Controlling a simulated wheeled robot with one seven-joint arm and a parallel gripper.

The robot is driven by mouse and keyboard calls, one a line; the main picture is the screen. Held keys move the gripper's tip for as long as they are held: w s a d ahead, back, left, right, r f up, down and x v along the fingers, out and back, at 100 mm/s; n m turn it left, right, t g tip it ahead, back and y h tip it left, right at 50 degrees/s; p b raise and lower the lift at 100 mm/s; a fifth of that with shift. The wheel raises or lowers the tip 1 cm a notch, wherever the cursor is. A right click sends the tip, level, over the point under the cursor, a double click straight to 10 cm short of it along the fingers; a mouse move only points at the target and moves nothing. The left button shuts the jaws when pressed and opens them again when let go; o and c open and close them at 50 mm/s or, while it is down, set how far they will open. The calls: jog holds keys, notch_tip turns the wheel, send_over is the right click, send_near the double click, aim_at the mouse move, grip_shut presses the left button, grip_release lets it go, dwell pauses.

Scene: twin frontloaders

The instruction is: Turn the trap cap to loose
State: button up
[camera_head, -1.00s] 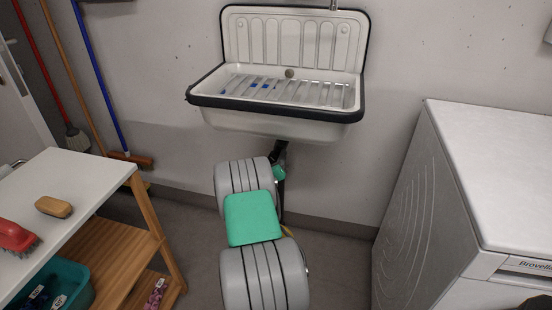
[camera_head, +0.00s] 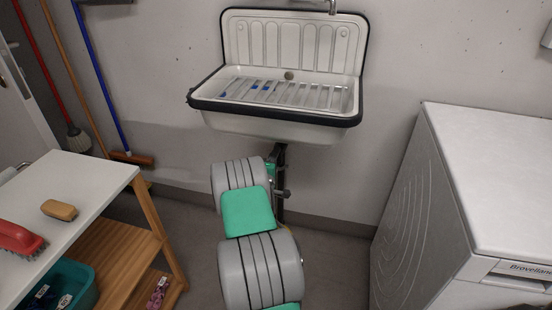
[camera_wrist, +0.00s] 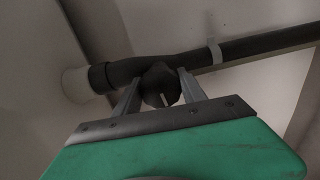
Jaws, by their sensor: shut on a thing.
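In the wrist view the dark trap cap (camera_wrist: 160,86) sits at the bend of a dark drain pipe (camera_wrist: 255,46). My gripper (camera_wrist: 157,92) has one finger on each side of the cap and is shut on it. A small light mark shows on the cap's face between the fingers. In the head view my arm reaches under the white sink (camera_head: 280,123). Part of the dark drain (camera_head: 280,190) shows below the sink, and the cap and my fingertips are hidden behind my arm there.
A washing machine (camera_head: 480,180) stands at the right. At the left is a table (camera_head: 90,170) with a red brush (camera_head: 20,238), a wooden brush (camera_head: 59,210) and a teal bin (camera_head: 85,290) below. Brooms lean on the wall behind it. Floor beside my arm is clear.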

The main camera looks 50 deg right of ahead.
jog(key=shift+a+f+n, duration=0.1)
jog(key=shift+n, duration=1)
jog(key=shift+p, duration=0.3)
jog(key=o, duration=1.1)
jog(key=shift+o, duration=1.3)
jog(key=v, duration=0.7)
jog(key=shift+a+p, duration=0.35)
jog(key=shift+p, duration=0.1)
jog(key=shift+s, duration=0.15)
